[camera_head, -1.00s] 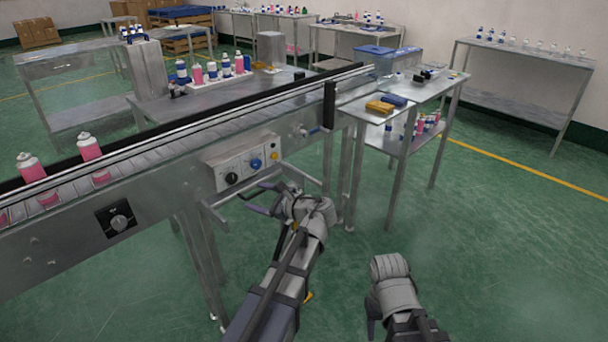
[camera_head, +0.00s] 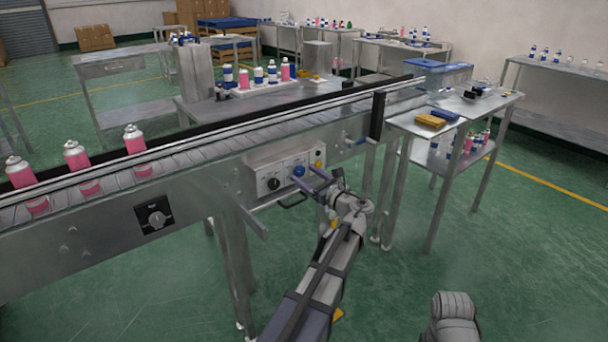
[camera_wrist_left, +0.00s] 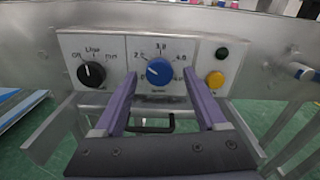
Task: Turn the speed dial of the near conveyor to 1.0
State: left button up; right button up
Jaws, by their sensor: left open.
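The near conveyor (camera_head: 200,190) has a control panel (camera_head: 262,172) on its front side. The panel carries a blue speed dial (camera_head: 299,171) with a numbered scale and a black line switch (camera_head: 273,183) to its left. In the left wrist view the blue dial (camera_wrist_left: 159,71) is central, and its exact setting is too small to read surely. My left gripper (camera_head: 307,181) is open, its purple fingers pointing at the panel. In the wrist view its fingertips (camera_wrist_left: 159,76) lie either side of the blue dial, apart from it as far as I can tell.
A yellow button (camera_wrist_left: 216,79) and a dark green one (camera_wrist_left: 221,53) sit right of the dial. A black handle (camera_wrist_left: 150,123) is below the panel. Another dial plate (camera_head: 155,218) is further left. Pink cans (camera_head: 76,156) stand on the belt. Part of my right arm shows bottom right.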

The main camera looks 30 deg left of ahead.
pick_arm(q)
jog(key=shift+x, duration=0.75)
grip_shut()
